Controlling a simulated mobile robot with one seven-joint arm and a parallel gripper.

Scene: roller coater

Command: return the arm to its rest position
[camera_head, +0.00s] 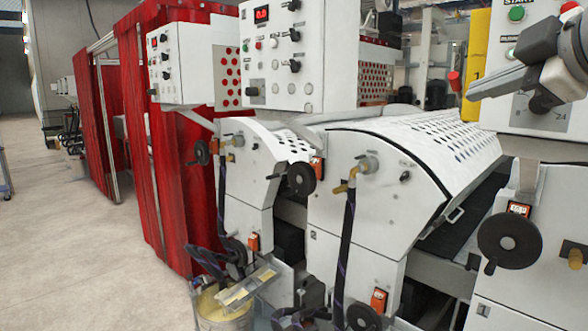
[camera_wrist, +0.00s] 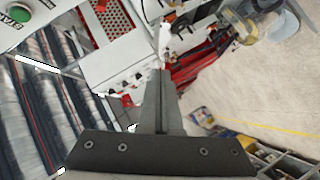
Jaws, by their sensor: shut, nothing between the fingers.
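My gripper (camera_wrist: 163,75) is in the middle of the wrist view, its two grey fingers together and nothing between them. It also shows at the upper right of the head view (camera_head: 472,92), pointing left. Its fingers are in front of the roller coater's right control panel (camera_head: 489,118) and look apart from it. Part of my arm, in light grey and black, shows beside it at the right edge. The rest of the arm is outside the view.
The roller coater has white perforated covers (camera_head: 440,135), control boxes (camera_head: 315,50) and black handwheels (camera_head: 509,240). A green button (camera_head: 516,13) is near my arm. Red curtains (camera_head: 165,130) stand at left. A bucket (camera_head: 222,308) stands on the floor. Open floor (camera_head: 70,250) lies at left.

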